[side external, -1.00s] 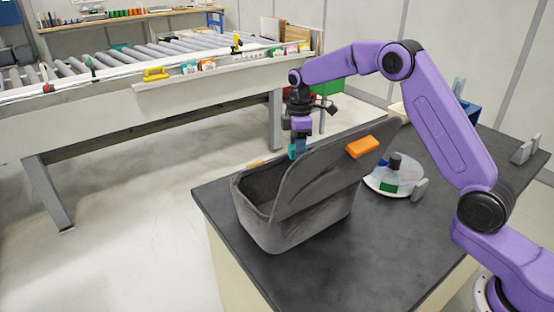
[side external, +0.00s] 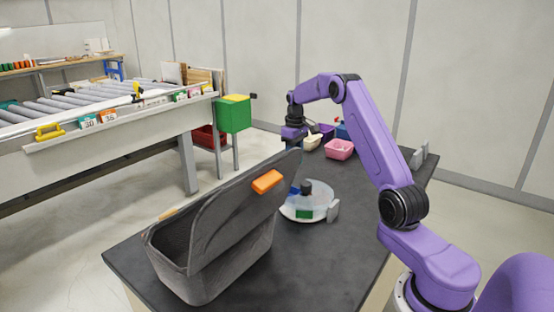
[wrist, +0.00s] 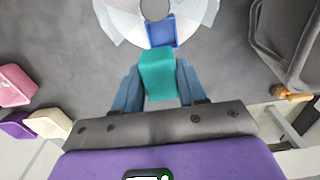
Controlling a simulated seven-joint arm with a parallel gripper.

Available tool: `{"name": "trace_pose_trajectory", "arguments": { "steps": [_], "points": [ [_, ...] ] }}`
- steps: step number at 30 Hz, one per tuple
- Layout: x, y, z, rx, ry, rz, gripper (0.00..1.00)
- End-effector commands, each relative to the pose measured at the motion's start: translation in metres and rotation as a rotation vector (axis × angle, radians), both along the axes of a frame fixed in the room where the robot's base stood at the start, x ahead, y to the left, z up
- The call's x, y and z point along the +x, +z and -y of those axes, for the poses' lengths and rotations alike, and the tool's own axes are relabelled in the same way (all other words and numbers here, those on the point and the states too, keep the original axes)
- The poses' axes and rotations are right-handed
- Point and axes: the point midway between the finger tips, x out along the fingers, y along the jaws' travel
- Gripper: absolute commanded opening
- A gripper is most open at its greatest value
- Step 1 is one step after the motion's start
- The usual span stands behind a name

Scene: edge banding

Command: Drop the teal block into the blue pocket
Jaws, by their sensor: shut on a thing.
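My gripper (wrist: 158,88) is shut on the teal block (wrist: 158,75), which sits between its blue fingers in the wrist view. The blue pocket (wrist: 161,31) is just beyond the block in that view, on the rim of a round pale dish (wrist: 120,20). The block overlaps the pocket's near edge in the picture; I cannot tell the height between them. In the side view the dish (side external: 322,201) stands on the dark table, with a little of the blue pocket (side external: 294,190) showing.
The grey bin (side external: 215,262) with its tall lid and orange tab (side external: 267,181) stands left of the dish. A green pocket (side external: 304,214) is on the dish's front. Pink (side external: 339,150) and cream (side external: 312,143) bins are at the back. The table's front middle is clear.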

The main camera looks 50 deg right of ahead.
Motion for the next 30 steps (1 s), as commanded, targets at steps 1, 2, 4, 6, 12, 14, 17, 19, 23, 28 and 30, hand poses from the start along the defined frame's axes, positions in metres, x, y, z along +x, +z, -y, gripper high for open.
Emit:
{"name": "trace_pose_trajectory", "arguments": {
  "steps": [1,2,4,6,12,14,17,19,23,28,30],
  "points": [
    [0.0,-0.013,-0.004,0.005,0.008,-0.007,0.11],
    [0.001,-0.017,-0.004,0.004,0.008,-0.006,0.11],
    [0.001,-0.026,-0.004,0.003,0.009,-0.005,0.11],
    [0.001,-0.037,-0.004,0.003,0.01,-0.005,0.11],
    [0.001,-0.051,-0.004,0.002,0.011,-0.002,0.11],
    [0.001,-0.053,-0.004,0.002,0.011,-0.003,0.11],
    [0.001,-0.059,-0.004,0.002,0.011,-0.004,0.11],
    [0.001,-0.065,-0.004,0.003,0.011,-0.004,0.11],
    [0.001,-0.076,-0.004,0.002,0.011,-0.004,0.11],
    [0.001,-0.09,-0.004,0.002,0.011,-0.003,0.11],
    [0.001,-0.095,-0.004,0.003,0.011,-0.004,0.11]
  ]
}}
